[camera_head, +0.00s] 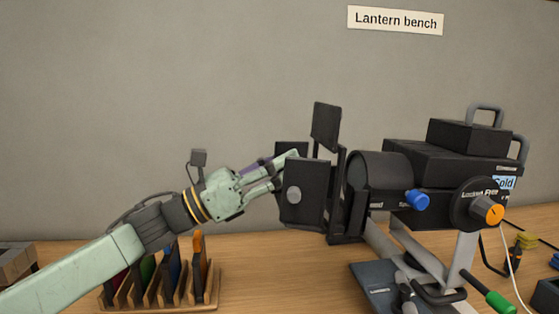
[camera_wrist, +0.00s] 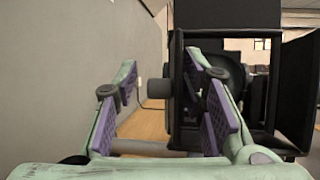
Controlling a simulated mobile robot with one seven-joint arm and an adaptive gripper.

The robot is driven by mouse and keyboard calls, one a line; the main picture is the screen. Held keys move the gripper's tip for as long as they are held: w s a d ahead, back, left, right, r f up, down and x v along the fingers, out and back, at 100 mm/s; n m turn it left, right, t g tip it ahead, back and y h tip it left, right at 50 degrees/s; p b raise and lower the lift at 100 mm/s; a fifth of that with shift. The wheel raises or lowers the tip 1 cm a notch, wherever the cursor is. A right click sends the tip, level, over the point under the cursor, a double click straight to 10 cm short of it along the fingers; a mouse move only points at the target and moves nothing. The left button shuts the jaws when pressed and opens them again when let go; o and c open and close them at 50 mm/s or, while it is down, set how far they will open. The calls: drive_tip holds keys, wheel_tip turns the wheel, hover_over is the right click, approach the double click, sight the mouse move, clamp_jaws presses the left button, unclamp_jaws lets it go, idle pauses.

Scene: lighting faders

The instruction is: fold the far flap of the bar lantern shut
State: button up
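The bar lantern (camera_head: 380,178) is black and stands on the bench at the right, its flaps toward my gripper. Its far flap (camera_head: 291,147) is mostly hidden behind my fingers and the near flap in the head view. In the wrist view the far flap (camera_wrist: 174,105) stands out almost edge-on, with a round knob (camera_wrist: 157,89) on its left side. My gripper (camera_head: 282,169) is open and empty. In the wrist view its purple-padded fingers (camera_wrist: 170,102) lie either side of this flap, seemingly without pinching it.
The near flap (camera_head: 308,200) also stands outward, and the top flap (camera_head: 326,126) is raised. A wooden rack (camera_head: 207,303) of coloured pieces sits below my arm. A blue knob (camera_head: 418,200) and an orange knob (camera_head: 489,210) are on the lantern. The wall is behind.

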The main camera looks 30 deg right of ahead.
drive_tip(key=shift+c, duration=0.3)
drive_tip(key=shift+w, duration=0.1)
clamp_jaws()
drive_tip(key=shift+r, duration=0.1)
drive_tip(key=shift+w, duration=0.15)
drive_tip(key=g, duration=0.1)
drive_tip(key=m+g+y, duration=0.1)
drive_tip(key=g, duration=0.1)
drive_tip(key=shift+w+d+r+m+p, duration=0.1)
drive_tip(key=shift+w+d+m+p, duration=0.15)
drive_tip(key=shift+m+p, duration=0.1)
drive_tip(key=shift+w+d+m+g+y+p, duration=0.15)
drive_tip(key=shift+d+m+g+y+p, duration=0.55)
drive_tip(key=shift+m+g+y, duration=1.2)
drive_tip(key=shift+w+d+m+g+y+p, duration=0.15)
drive_tip(key=shift+d+m+g+y+p, duration=0.55)
drive_tip(key=shift+g+y, duration=1.95)
drive_tip(key=shift+w+d+m+g+y+p, duration=0.25)
drive_tip(key=shift+m+g+y+p, duration=0.75)
drive_tip(key=shift+m+g+y, duration=1.3)
drive_tip(key=shift+s+f+n+t+y, duration=0.1)
drive_tip(key=shift+f+n+t+y, duration=0.2)
drive_tip(key=shift+y, duration=0.45)
